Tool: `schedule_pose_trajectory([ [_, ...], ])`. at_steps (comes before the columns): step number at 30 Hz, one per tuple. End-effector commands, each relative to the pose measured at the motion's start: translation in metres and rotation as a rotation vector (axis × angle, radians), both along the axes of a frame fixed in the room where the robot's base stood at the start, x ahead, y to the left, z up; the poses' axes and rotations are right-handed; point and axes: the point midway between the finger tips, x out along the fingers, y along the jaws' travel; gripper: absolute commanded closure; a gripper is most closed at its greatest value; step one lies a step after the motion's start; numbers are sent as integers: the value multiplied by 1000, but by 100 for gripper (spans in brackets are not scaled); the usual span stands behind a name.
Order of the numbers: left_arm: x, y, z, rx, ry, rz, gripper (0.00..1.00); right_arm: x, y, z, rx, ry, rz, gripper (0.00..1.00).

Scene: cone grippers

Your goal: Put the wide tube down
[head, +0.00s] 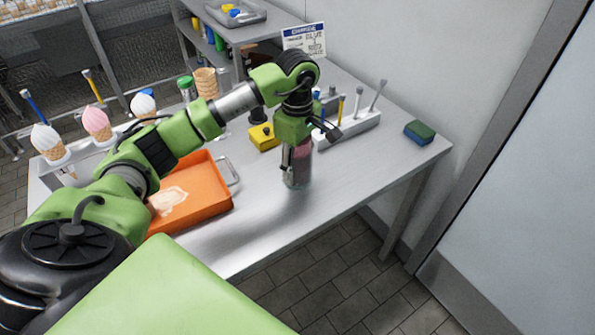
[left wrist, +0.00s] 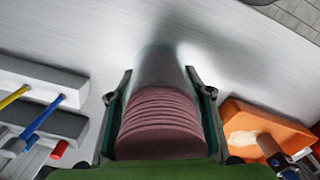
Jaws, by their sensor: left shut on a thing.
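The wide tube (head: 298,177) is clear, with a stack of pinkish round pieces inside. My left gripper (head: 295,158) points down over the metal table (head: 335,180) and is shut around the tube's upper part. The tube is about upright; I cannot tell for sure whether its bottom touches the table. In the left wrist view the tube (left wrist: 160,125) sits between the two fingers, with the pink stack near the camera and the clear end beyond. My right gripper is not in view.
An orange tray (head: 205,203) with a pale smear lies left of the tube. Behind are a yellow box (head: 263,138) and a grey rack (head: 352,128) with upright tools. A green-blue sponge (head: 419,131) lies at the right. The table between tube and sponge is clear.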

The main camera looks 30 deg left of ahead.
Motion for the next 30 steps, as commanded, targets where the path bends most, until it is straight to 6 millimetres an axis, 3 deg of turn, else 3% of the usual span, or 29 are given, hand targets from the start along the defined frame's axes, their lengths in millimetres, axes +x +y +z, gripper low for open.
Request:
schedule_pose_trajectory([
  [9,3,1,-34,-1,3,0,74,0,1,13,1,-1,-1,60],
  [19,3,1,-39,0,1,0,74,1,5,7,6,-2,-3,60],
  [20,3,1,-39,1,1,0,50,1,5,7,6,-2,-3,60],
  [21,3,1,-38,0,1,0,40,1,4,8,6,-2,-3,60],
  [22,3,1,-38,0,1,0,36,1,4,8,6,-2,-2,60],
  [30,3,1,-38,0,1,0,36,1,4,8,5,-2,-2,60],
])
